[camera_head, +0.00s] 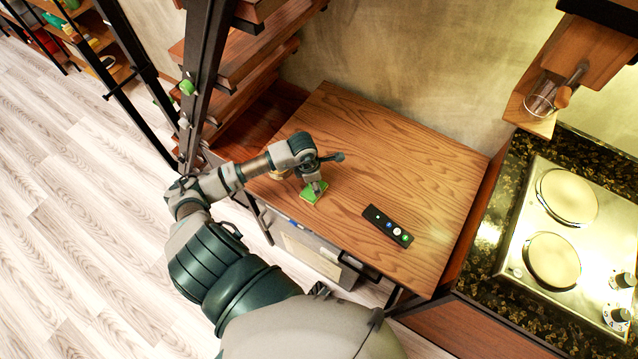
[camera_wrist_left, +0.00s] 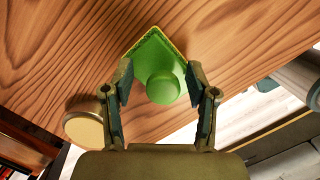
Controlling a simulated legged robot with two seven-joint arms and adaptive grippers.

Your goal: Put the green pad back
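The green pad (camera_head: 312,193) lies on the wooden tabletop near its front left edge. In the left wrist view the green pad (camera_wrist_left: 150,49) is square, with a round green knob (camera_wrist_left: 163,88) on top. My left gripper (camera_head: 316,184) is directly over the pad and points down at it. In the left wrist view the fingers of my left gripper (camera_wrist_left: 159,76) are spread on either side of the knob, with a gap on both sides. They hold nothing. My right gripper is not in view.
A round tan-topped object (camera_wrist_left: 84,131) is near the left finger. Shelves (camera_head: 240,50) stand at left, a hob (camera_head: 570,225) at right. The table's back is clear.

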